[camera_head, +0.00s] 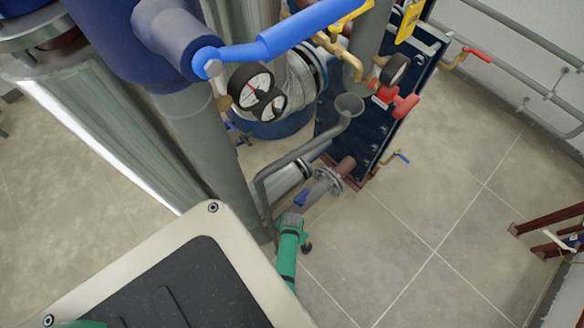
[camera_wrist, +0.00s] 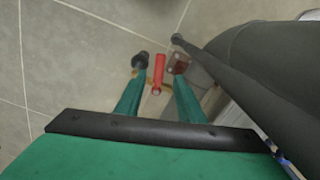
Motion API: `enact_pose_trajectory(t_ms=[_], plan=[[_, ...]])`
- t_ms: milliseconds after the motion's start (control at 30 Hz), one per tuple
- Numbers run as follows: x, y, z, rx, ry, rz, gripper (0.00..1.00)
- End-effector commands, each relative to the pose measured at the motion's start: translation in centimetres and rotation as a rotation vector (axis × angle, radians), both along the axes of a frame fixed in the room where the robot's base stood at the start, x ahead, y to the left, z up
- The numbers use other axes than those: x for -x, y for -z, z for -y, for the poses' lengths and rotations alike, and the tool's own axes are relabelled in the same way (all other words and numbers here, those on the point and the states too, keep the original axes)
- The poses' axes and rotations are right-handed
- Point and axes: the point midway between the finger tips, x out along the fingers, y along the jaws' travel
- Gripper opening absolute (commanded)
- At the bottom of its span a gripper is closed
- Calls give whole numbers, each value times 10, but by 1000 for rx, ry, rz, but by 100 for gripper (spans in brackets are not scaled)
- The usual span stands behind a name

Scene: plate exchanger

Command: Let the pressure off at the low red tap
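In the wrist view a low tap with a red handle (camera_wrist: 158,68) on a brass-coloured body shows between the two green fingers of my gripper (camera_wrist: 160,62). The fingers are apart, with a visible gap on each side of the handle. How deep the handle lies between the fingertips I cannot tell. In the head view my green gripper (camera_head: 292,232) is low near the floor, beside a grey flanged pipe (camera_head: 326,184). The low red tap does not show clearly there.
A blue-handled valve (camera_head: 300,198) sits just above my gripper. A thin grey pipe (camera_head: 262,200) runs down close on its left. Another red handle (camera_head: 405,104) is higher, near the gauges. A dark pipe (camera_wrist: 250,60) fills the wrist view's right.

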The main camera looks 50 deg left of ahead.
Motion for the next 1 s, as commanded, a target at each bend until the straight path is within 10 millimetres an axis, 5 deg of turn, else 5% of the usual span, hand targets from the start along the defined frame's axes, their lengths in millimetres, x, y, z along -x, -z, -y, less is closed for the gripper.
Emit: enact_pose_trajectory(t_ms=[300, 700, 867, 1000], plan=[[-2, -40, -1, -2, 0, 3, 35], [-1, -48, 0, -1, 0, 2, 35], [-4, -48, 2, -11, 6, 21, 2], [-17, -55, 12, -64, 33, 111, 0]])
